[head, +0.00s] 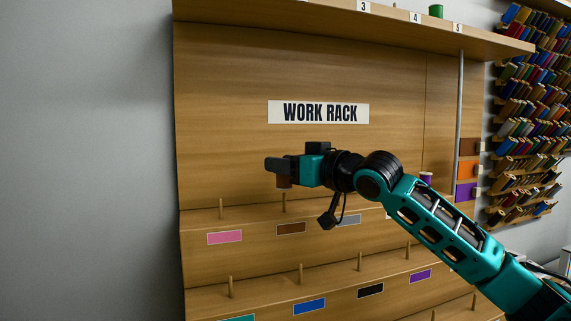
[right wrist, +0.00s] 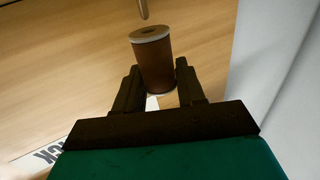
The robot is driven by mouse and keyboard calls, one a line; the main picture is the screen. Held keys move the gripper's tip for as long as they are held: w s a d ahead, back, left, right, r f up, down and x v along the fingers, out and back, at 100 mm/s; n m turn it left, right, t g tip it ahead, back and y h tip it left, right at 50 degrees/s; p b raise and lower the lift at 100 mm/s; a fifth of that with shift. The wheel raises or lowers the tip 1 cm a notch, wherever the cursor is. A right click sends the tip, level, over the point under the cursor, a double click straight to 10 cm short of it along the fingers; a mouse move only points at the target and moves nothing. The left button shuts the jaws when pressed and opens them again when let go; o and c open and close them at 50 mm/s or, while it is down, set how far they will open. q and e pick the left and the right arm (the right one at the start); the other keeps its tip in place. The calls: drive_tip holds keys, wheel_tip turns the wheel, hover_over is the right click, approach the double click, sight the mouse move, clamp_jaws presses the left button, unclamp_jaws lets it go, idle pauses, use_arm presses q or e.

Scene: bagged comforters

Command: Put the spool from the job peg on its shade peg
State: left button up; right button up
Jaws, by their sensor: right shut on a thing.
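My right gripper (head: 276,164) is shut on a brown spool (head: 284,181). The spool hangs just below the fingers in the head view, above the peg (head: 284,203) behind the brown label (head: 291,228). The spool's lower end looks close to that peg's tip; I cannot tell whether they touch. In the right wrist view the brown spool (right wrist: 152,62) sits between the two fingers, with its holed end facing a peg tip (right wrist: 143,8) at the top edge. My left gripper is not in view.
The work rack has stepped rows of bare pegs with pink (head: 224,237), blue (head: 309,306), black (head: 370,290) and purple (head: 420,276) labels. A purple-topped spool (head: 425,179) shows behind my right arm. A green spool (head: 436,11) stands on the top shelf (head: 330,12). Many spools hang at right.

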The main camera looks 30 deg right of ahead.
sight(291, 187)
idle(0.4)
drive_tip(key=shift+f+b, duration=0.55)
drive_tip(key=shift+f, duration=0.3)
idle(0.4)
drive_tip(key=shift+f+b, duration=1)
drive_tip(key=shift+f, duration=0.45)
idle(0.5)
drive_tip(key=o, duration=1.1)
drive_tip(key=shift+o, duration=0.6)
drive_tip(key=o, duration=0.5)
drive_tip(key=shift+s, duration=0.1)
